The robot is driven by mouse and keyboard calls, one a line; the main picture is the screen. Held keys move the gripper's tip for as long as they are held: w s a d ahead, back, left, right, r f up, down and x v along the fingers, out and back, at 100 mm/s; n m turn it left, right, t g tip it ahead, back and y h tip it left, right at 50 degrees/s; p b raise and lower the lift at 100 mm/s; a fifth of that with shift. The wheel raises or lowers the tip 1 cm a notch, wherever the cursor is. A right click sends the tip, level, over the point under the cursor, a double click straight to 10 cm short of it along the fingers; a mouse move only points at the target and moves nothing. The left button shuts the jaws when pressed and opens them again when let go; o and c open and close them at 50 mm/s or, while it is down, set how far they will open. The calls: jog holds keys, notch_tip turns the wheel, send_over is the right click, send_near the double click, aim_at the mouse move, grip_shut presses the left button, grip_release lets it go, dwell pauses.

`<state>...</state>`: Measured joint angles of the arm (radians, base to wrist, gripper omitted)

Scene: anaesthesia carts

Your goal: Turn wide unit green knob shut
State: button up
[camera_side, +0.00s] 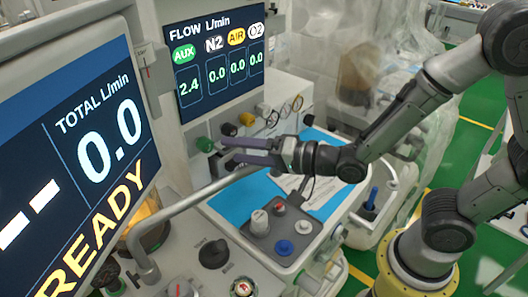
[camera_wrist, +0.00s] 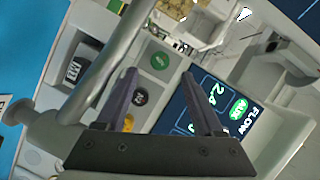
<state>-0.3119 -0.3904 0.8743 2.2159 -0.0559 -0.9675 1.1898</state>
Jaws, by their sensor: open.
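The green knob (camera_side: 204,144) is at the left end of a row of knobs below the FLOW display (camera_side: 216,62). That display reads AUX 2.4, with N2, AIR and O2 at 0.0. My gripper (camera_side: 230,150) is open and empty, its fingers pointing left toward the green knob, with no clear contact. In the wrist view the green knob (camera_wrist: 159,61) shows between and just beyond the fingertips (camera_wrist: 158,73). The black N2 knob (camera_wrist: 139,97) also shows between the fingers, with a yellow knob (camera_wrist: 128,122) partly hidden below.
A grey rail (camera_side: 215,186) runs below my gripper. A large screen (camera_side: 75,150) reading READY fills the left foreground. A grey block with coloured knobs (camera_side: 279,228) sits on the blue-topped work surface (camera_side: 232,204). More knobs continue rightward from the green one.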

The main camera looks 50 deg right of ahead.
jog(key=shift+v, duration=2.8)
jog(key=w+d+r+n+t+h, duration=0.2)
jog(key=w+d+r+n+h, duration=0.1)
jog(key=d+r+n+h, duration=0.15)
jog(key=n+g+h, duration=0.3)
jog(key=n+h, duration=0.2)
jog(key=n, duration=0.6)
send_near(209, 147)
jog(key=shift+m, duration=0.25)
jog(key=x, duration=1)
jog(key=shift+w, duration=0.25)
jog(key=shift+c, duration=0.2)
